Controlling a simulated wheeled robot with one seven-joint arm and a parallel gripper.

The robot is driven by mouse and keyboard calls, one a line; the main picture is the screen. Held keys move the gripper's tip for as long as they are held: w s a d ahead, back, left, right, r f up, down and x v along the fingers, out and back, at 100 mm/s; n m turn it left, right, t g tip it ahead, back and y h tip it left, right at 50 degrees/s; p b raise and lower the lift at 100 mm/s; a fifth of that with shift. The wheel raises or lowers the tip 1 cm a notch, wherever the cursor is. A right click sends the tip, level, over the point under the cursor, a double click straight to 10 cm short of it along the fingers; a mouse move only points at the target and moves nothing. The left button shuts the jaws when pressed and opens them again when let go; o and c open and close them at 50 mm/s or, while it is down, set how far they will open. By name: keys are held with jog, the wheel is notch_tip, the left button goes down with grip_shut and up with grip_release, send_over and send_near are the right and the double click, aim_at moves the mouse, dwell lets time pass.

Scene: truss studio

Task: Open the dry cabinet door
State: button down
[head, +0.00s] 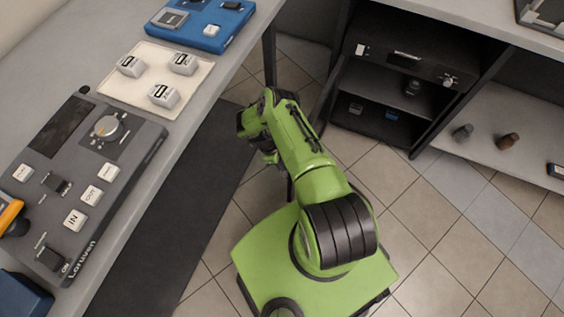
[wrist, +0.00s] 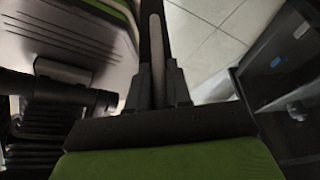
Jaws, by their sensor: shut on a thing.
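The dry cabinet (head: 418,68) is the dark box under the counter at the upper right of the head view. Its inside shows, with a shelf and small items. Its dark door (head: 334,88) stands swung out at the cabinet's left side, seen nearly edge-on and partly hidden by my arm. In the wrist view my gripper (wrist: 158,88) is shut on the door's grey upright handle (wrist: 156,50). The open cabinet interior (wrist: 285,70) shows at the right of that view. In the head view my green arm hides the fingertips.
A grey counter at left carries a control box (head: 75,185), a pale tray (head: 195,82) with several small blocks, and a blue box (head: 205,22). A shelf (head: 490,135) with small items is right of the cabinet. Tiled floor (head: 420,225) lies clear in front.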

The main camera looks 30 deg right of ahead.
jog(key=shift+a+f, duration=0.1)
jog(key=shift+a, duration=0.1)
jog(key=c, duration=1.2)
grip_release()
jog(key=shift+o, duration=0.4)
jog(key=shift+d, duration=0.1)
jog(key=p+v, duration=0.2)
jog(key=v, duration=0.5)
jog(key=shift+r, duration=0.3)
